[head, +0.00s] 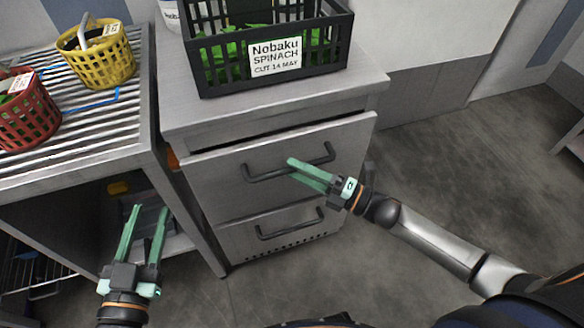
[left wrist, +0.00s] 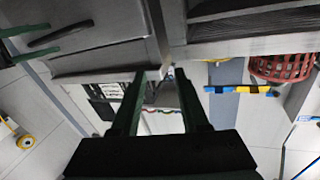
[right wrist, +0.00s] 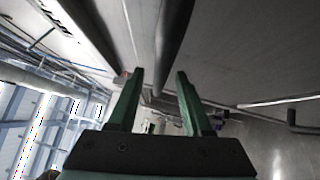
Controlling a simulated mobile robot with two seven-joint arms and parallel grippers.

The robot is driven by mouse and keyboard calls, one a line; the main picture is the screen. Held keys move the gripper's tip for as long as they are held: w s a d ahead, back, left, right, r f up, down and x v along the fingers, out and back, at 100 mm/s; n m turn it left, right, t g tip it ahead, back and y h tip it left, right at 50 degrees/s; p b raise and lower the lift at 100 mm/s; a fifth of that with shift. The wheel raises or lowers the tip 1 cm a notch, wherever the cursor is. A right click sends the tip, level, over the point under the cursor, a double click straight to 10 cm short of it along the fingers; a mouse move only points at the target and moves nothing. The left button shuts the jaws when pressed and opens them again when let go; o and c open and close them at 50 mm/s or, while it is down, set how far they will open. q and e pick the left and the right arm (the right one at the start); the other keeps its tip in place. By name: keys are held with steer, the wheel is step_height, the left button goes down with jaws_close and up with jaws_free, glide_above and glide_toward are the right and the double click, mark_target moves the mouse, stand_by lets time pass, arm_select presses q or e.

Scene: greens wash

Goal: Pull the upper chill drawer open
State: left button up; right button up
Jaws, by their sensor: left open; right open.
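The upper chill drawer (head: 220,174) is in the grey cabinet under the counter. Its front stands a little out, with a dark gap above it. Its dark bar handle (head: 262,172) runs across the front. My right gripper (head: 292,169) is open at the middle of this handle. In the right wrist view the handle bar (right wrist: 175,40) appears between the open fingers (right wrist: 160,72); contact cannot be told. My left gripper (head: 148,208) is open and empty, low in front of the slatted table, left of the cabinet. Its open fingers also show in the left wrist view (left wrist: 160,75).
The lower drawer (head: 240,236) with its own handle is below and looks shut. A black spinach crate (head: 225,85) stands on the cabinet top. A yellow basket (head: 112,70) and a red basket (head: 28,118) stand on the slatted table (head: 75,130). The floor at right is clear.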

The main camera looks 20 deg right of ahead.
steer(key=shift+x, duration=0.9)
steer(key=shift+c, duration=0.2)
jaws_close()
stand_by(0.7)
